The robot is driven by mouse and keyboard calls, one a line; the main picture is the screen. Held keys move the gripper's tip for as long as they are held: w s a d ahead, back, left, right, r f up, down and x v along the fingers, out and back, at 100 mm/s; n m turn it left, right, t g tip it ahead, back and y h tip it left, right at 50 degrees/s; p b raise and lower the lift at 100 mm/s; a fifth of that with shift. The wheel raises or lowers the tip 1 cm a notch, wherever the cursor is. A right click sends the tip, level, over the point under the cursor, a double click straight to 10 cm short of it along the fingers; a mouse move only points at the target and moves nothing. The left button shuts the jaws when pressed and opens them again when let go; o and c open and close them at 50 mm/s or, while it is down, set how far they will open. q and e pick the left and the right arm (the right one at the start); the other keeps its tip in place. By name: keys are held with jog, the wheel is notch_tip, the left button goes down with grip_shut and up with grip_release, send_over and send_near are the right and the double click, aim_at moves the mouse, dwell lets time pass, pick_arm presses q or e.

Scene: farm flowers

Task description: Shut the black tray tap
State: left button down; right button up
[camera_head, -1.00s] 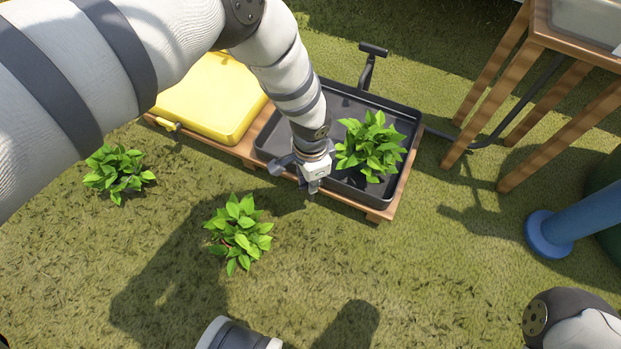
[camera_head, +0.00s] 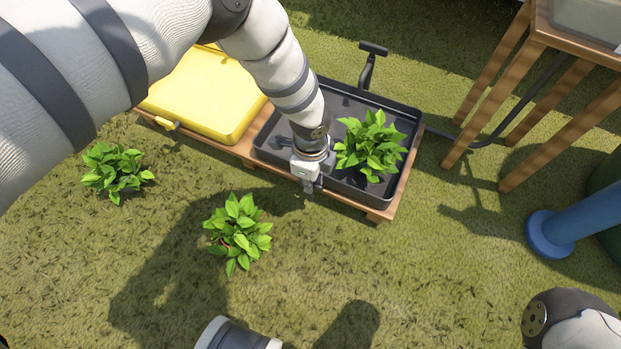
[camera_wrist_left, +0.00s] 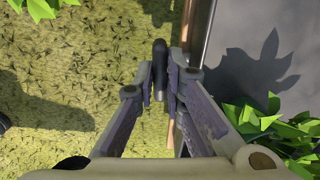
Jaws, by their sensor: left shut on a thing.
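The black tray (camera_head: 345,95) sits on a wooden stand, with a leafy potted plant (camera_head: 368,145) in its right part. My left gripper (camera_head: 309,187) is at the tray's front edge, pointing down. In the left wrist view, its fingers (camera_wrist_left: 160,85) are shut on a dark, rounded lever, the black tray tap (camera_wrist_left: 160,65). The lever sticks out from the tray's side over the grass. In the head view, my gripper hides most of the tap. My right gripper is not in view.
A yellow tray (camera_head: 205,95) with its own yellow tap (camera_head: 165,125) stands left of the black one. Two plants (camera_head: 240,230) (camera_head: 117,170) stand on the grass in front. A wooden table (camera_head: 490,90) and a blue post (camera_head: 575,222) are at the right.

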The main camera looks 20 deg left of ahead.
pick_arm(q)
jog(key=shift+m, duration=0.5)
jog(key=c, duration=1.7)
grip_release()
jog(key=shift+o, duration=0.2)
notch_tip(320, 180, up, 12)
